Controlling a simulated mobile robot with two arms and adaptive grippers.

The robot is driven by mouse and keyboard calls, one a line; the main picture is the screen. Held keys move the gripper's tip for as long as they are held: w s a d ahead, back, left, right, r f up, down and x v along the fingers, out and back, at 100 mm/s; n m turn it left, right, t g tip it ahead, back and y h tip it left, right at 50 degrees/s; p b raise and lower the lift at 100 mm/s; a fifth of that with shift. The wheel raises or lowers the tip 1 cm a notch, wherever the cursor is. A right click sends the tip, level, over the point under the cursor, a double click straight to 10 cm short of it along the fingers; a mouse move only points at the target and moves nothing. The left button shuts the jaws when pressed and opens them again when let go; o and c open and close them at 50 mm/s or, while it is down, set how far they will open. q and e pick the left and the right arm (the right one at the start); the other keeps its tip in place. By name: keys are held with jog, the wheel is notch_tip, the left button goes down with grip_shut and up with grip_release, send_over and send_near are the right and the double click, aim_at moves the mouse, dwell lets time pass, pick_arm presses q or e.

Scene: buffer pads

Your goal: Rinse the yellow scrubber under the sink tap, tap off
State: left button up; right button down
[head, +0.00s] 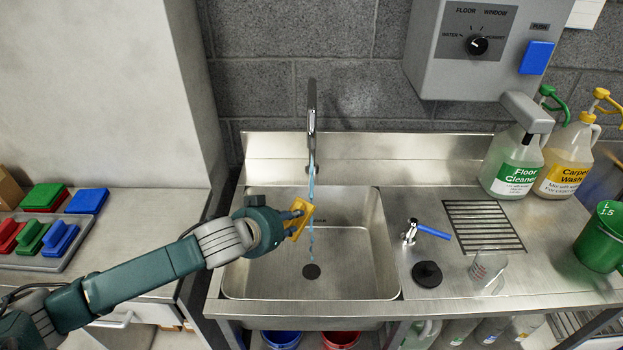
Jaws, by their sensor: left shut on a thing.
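A yellow scrubber (299,219) is held over the left part of the steel sink (356,285). My left gripper (290,220) is shut on it. The tap (312,110) stands at the back of the sink, and a blue stream of water (311,185) runs down from it. The stream passes at the scrubber's right side and falls toward the drain (311,271). I cannot tell exactly how much of the scrubber the water touches. A valve with a blue lever (432,232) stands on the counter right of the basin. My right gripper is not in view.
A black stopper (427,274), a clear cup (487,268) and a drain grate (483,226) are on the right counter. Floor cleaner (512,165), carpet wash (567,160) and a green jug (602,238) stand farther right. A tray of pads (45,267) lies left.

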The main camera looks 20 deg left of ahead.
pick_arm(q)
jog(key=s+a+p, duration=0.1)
jog(key=s, duration=0.8)
jog(key=shift+s+a, duration=0.15)
jog(key=shift+a, duration=0.15)
jog(key=shift+r, duration=0.1)
jog(key=w+d+r+n+y+b, duration=0.25)
jog(key=w+r, duration=0.25)
jog(key=r, duration=0.5)
jog(key=s+d+r+b, duration=0.2)
jog(key=s+r+b, duration=0.1)
jog(key=r, duration=0.7)
jog(key=shift+s+r, duration=0.15)
jog(key=shift+r, duration=0.15)
jog(key=shift+h, duration=0.25)
